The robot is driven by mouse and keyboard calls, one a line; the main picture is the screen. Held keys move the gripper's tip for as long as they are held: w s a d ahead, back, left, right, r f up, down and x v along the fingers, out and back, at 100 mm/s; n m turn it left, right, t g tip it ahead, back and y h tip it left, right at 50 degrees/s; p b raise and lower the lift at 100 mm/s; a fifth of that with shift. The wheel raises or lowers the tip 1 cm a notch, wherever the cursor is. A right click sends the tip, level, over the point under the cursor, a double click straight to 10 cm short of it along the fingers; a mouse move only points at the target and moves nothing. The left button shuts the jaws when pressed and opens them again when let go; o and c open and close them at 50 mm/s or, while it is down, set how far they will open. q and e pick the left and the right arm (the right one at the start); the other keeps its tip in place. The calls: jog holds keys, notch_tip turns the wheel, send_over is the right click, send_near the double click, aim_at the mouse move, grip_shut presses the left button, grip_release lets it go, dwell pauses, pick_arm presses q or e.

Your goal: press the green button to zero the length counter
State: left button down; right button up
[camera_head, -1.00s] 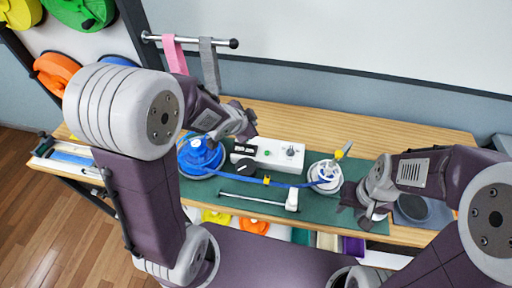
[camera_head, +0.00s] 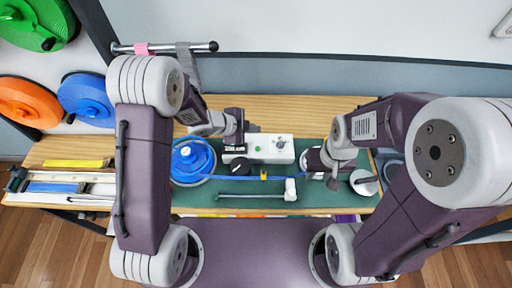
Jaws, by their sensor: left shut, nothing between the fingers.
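The white counter box (camera_head: 268,156) sits on the green mat in the middle of the bench. It has a small green button (camera_head: 258,147), a knob and a dark display at its left end. My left gripper (camera_head: 237,142) is shut and empty, just above the box's left end, left of the green button. Whether it touches the box cannot be told. My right gripper (camera_head: 323,172) is at the mat's right side, right of the box; its fingers are too hidden to tell open from shut.
A blue reel (camera_head: 193,160) stands left of the box. A blue strap (camera_head: 238,178) runs right from it along the box's front, with a yellow clip. A white-ended bar (camera_head: 255,196) lies in front. A round white thing (camera_head: 364,183) lies at the right.

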pick_arm(q)
jog(key=f+b, duration=0.2)
jog(key=d+f+b, duration=0.1)
jog(key=shift+s+f, duration=0.15)
jog(key=shift+s, duration=0.1)
jog(key=b, duration=0.4)
send_over(256, 150)
notch_tip(256, 150, down, 5)
jog(key=shift+a+r, duration=0.15)
jog(key=shift+r, duration=0.05)
jog(key=shift+f+b, duration=0.2)
jog(key=shift+b, duration=0.15)
dwell(0.9)
jog(key=shift+f, duration=0.35)
